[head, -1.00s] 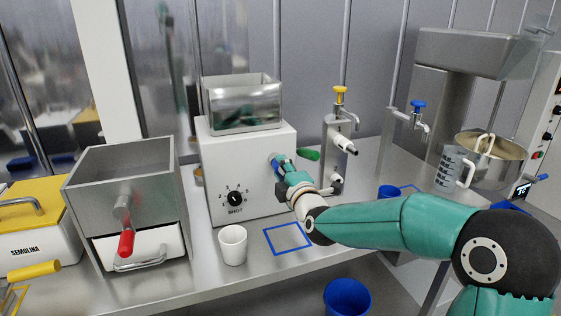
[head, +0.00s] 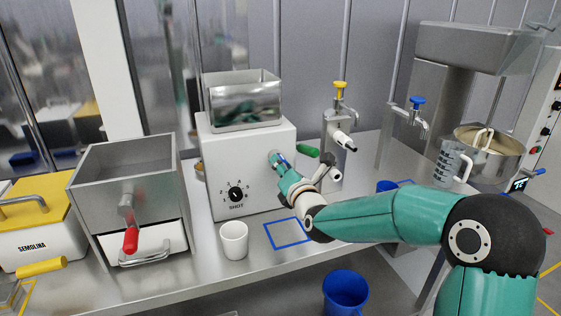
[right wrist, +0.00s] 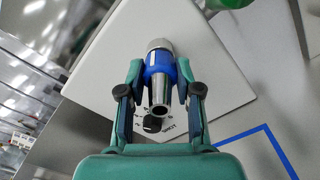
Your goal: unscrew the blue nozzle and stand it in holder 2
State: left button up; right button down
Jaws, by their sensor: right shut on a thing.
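The blue nozzle (right wrist: 160,68) has a blue collar and a bare steel tip pointing towards the right wrist camera. My right gripper (right wrist: 161,72) is shut on the blue collar, one finger on each side. It also shows in the head view (head: 283,168), against the machine. I cannot pick out holder 2 in either view. My left gripper is not in view.
A white cup (head: 233,241) stands before the machine, beside a blue square outline (head: 287,234). A green handle-like part (head: 308,151) and a yellow-topped tap (head: 340,100) are close behind my right gripper. A blue bucket (head: 345,292) is below the bench edge.

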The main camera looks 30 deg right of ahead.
jog(key=shift+f+n, duration=0.1)
jog(key=shift+n, duration=0.8)
jog(key=c, duration=0.7)
grip_release()
